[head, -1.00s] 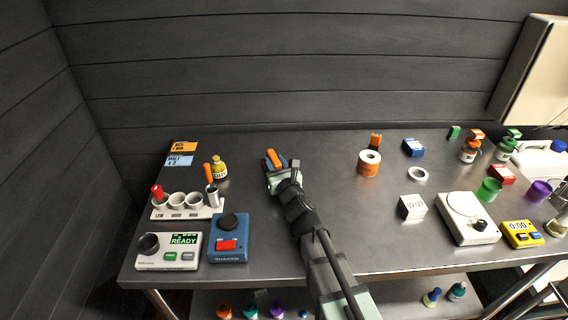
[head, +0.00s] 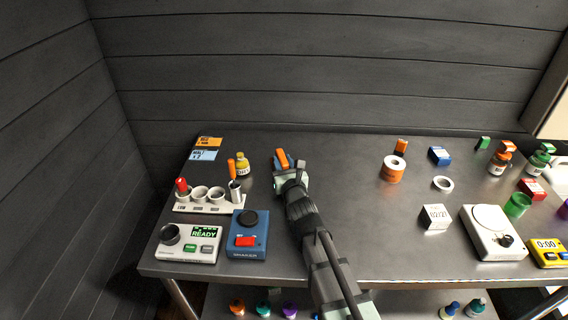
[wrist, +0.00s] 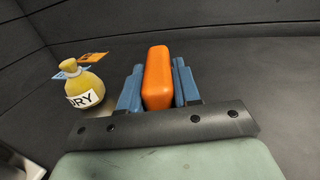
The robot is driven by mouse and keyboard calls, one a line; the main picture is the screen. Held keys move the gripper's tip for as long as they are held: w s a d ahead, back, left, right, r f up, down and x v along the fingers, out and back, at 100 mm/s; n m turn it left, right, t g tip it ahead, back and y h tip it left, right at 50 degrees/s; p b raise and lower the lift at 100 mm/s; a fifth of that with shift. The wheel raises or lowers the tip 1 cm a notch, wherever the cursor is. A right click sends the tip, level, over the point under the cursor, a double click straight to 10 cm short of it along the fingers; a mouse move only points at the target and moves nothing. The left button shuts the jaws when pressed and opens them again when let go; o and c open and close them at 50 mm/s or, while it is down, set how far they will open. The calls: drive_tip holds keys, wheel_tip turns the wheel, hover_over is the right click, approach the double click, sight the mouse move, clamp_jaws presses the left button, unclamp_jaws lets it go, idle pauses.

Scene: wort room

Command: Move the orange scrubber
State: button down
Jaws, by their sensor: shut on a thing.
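The orange scrubber (wrist: 158,78) is a rounded orange block. It stands between the two blue fingers of my gripper (wrist: 158,90) in the wrist view, with a finger against each side. In the head view the scrubber (head: 282,159) shows at the tip of my gripper (head: 288,163), over the back left-middle part of the table. My gripper is shut on it. I cannot tell whether the scrubber touches the table.
A white rack (head: 222,206) and a blue shaker (head: 247,240) are nearer the front left. An orange-and-white roll (head: 392,170) is to the right. Table between is clear.

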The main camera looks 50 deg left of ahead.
drive_tip(key=c, duration=0.7)
unclamp_jaws()
drive_tip(key=v, duration=1.2)
